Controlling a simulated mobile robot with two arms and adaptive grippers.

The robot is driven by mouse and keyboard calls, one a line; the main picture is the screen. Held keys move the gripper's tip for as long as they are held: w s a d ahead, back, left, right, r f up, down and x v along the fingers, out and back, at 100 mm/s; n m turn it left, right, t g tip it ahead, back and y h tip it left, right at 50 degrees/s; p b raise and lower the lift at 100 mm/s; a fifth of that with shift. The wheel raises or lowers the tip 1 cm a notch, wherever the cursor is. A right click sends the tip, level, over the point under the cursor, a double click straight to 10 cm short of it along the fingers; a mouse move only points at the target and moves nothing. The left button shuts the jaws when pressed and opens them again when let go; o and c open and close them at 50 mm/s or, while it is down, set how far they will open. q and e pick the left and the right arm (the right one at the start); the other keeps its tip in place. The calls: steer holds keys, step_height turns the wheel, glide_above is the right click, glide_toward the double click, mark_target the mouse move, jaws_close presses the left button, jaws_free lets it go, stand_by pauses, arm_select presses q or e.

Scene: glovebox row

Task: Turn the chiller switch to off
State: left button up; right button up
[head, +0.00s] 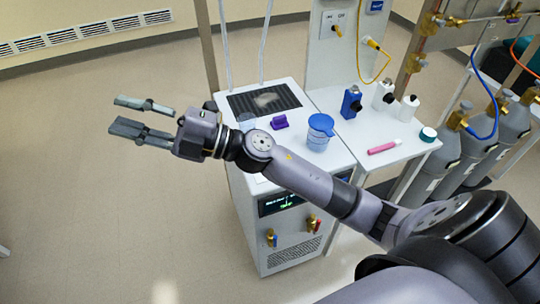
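A white cabinet (255,225), which looks like the chiller, stands at the centre. My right gripper (118,118) is open and empty, left of the cabinet over bare floor, apart from everything. My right arm crosses in front of the cabinet and hides part of its top and front. My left gripper is not in view.
A blue-lidded jar (320,132) and a purple item (279,122) stand on the cabinet top. The side table (405,150) holds bottles and a pink marker (384,147). Grey gas cylinders (478,150) stand at right. The floor at left is clear.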

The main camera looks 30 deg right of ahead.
step_height(320, 180, down, 11)
steer(key=d+n+g+h, duration=0.2)
steer(key=n+g+h, duration=0.5)
steer(key=n+g, duration=0.35)
steer(key=d+f+m+g+h, duration=0.15)
steer(key=d+m+h, duration=0.25)
steer(key=d+h, duration=1.55)
steer(key=d+f+y+p, duration=0.1)
steer(key=d+f+y, duration=0.1)
steer(key=f, duration=0.3)
steer(key=d+f+y+p, duration=0.1)
steer(key=d+f+y, duration=0.1)
steer(key=f, duration=0.4)
steer(key=w+d+f+y+p, duration=0.1)
steer(key=d+f+y, duration=0.2)
steer(key=f, duration=0.2)
steer(key=shift+f+n+g+y, duration=0.25)
steer(key=shift+f+g, duration=0.05)
steer(key=shift+g, duration=0.1)
jaws_close()
